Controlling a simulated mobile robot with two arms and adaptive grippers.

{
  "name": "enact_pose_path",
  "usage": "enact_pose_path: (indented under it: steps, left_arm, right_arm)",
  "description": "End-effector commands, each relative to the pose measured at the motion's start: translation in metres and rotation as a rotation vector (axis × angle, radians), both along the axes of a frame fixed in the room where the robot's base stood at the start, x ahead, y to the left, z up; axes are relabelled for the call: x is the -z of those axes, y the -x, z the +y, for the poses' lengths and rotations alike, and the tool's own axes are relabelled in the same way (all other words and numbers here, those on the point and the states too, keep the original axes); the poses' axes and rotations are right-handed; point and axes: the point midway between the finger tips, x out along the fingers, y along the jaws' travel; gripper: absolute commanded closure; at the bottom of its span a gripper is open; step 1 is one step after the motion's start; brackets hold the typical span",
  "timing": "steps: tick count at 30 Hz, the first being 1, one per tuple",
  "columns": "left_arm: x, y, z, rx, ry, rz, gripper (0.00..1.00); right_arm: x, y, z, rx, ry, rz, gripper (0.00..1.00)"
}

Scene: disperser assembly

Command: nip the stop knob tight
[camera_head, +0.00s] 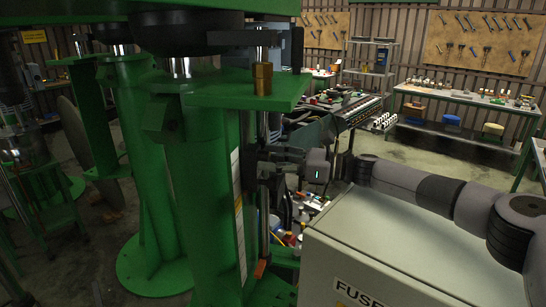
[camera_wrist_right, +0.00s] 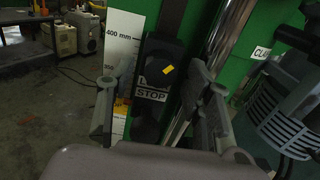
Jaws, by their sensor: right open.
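The stop knob (camera_wrist_right: 163,60) looks like a dark rounded piece with a yellow mark, in the upper middle of the right wrist view. It sits above a label (camera_wrist_right: 150,95) that reads STOP, on a dark bracket by the green column. My right gripper (camera_wrist_right: 160,70) is open, one finger to the left of the knob and one to the right, with gaps on both sides. In the head view my right gripper (camera_head: 264,157) reaches in from the right to the column's side. The knob cannot be made out there. My left gripper is in neither view.
A green column (camera_head: 205,190) with a brass nut (camera_head: 262,79) on its arm fills the centre left. A white millimetre scale (camera_wrist_right: 121,38) and a shiny rod (camera_wrist_right: 225,40) flank the knob. A fuse box (camera_head: 385,240) stands below my right arm. Workbenches stand behind.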

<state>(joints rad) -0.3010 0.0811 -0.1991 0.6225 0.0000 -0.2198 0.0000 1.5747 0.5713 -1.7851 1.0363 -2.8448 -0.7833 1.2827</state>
Motion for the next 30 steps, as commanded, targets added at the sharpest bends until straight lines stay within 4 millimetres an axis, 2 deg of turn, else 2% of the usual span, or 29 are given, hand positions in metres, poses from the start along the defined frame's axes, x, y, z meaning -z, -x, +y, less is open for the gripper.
enact_pose_path:
  steps: [6,27,30]
  left_arm:
    - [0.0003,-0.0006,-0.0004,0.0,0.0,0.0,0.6]
    - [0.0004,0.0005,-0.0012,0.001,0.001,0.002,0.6]
    - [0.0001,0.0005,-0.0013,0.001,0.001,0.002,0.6]
  right_arm:
    - [0.0004,-0.0001,0.0002,0.0,0.0,0.0,0.53]
    - [0.0,0.0001,-0.0002,0.0,0.0,0.0,1.0]
    - [-0.0002,0.0001,-0.0002,0.0,0.0,0.001,1.0]
